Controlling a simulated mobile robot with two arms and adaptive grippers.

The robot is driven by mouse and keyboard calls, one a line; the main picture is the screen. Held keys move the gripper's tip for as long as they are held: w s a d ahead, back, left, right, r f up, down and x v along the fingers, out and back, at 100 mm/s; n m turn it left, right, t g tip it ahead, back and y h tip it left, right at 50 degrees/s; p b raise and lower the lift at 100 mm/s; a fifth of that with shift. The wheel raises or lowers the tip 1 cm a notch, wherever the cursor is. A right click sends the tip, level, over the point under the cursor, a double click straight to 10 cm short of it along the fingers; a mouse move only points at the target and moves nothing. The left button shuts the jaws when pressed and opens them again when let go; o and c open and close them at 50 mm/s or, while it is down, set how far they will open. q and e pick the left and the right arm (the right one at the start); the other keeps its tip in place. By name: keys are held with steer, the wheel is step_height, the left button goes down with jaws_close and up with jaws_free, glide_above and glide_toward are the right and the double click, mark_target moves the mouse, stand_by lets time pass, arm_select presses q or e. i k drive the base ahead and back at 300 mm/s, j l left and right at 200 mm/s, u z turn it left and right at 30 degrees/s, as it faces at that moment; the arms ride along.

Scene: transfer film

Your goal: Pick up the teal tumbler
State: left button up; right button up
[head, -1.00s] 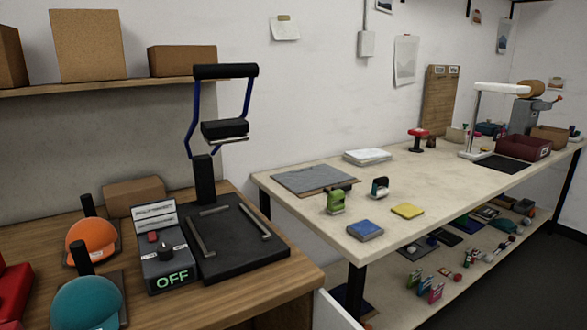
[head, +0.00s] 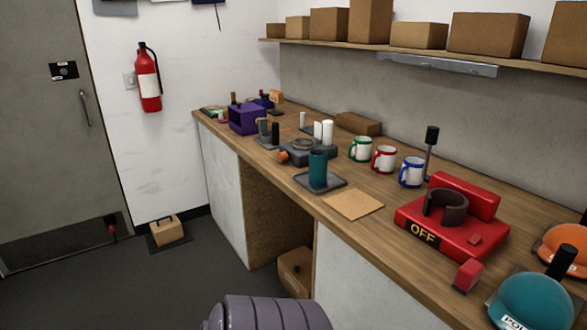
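The teal tumbler (head: 318,168) stands upright on a dark square tray (head: 334,184) near the front edge of the wooden counter, around the middle of the head view. Nothing covers its front, and a dark grey device (head: 308,150) stands close behind it. Neither of my grippers shows in the head view, and nothing is seen touching the tumbler.
A tan square pad (head: 353,204) lies to the tumbler's right on the counter (head: 380,184). Green, red and blue-trimmed mugs (head: 384,160) stand behind. A red press (head: 465,224) sits further right. A ribbed purple-grey rounded object (head: 265,314) rises at the bottom edge.

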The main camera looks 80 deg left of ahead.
mark_target(318, 158)
steer(key=u, duration=2.4)
